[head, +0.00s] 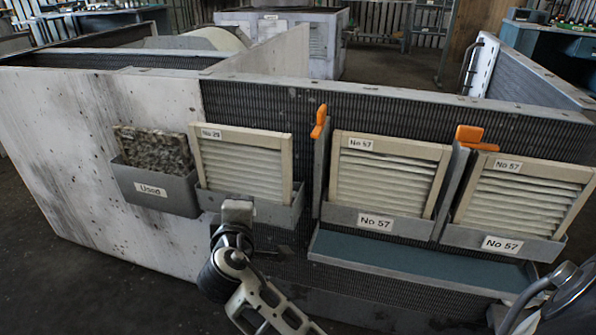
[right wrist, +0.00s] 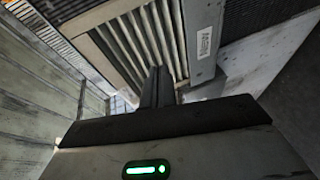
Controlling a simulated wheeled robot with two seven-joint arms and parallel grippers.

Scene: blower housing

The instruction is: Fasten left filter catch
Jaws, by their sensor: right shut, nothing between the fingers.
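In the head view an orange catch (head: 319,121) stands upright on a grey strip left of the middle filter, marked No 57 (head: 388,180). A second orange catch (head: 469,137) lies flat, pointing right, at the top left of the right filter, also No 57 (head: 524,196). My right gripper (right wrist: 157,75) shows in the right wrist view, its dark fingers shut and empty by the edge of a slatted filter (right wrist: 125,45). I cannot tell whether they touch it.
A No 29 filter (head: 243,165) and a grey Used tray (head: 163,191) with a dirty filter hang at the left. A blue-green shelf (head: 415,264) juts out below the No 57 trays. Another part of my arm shows at the lower right.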

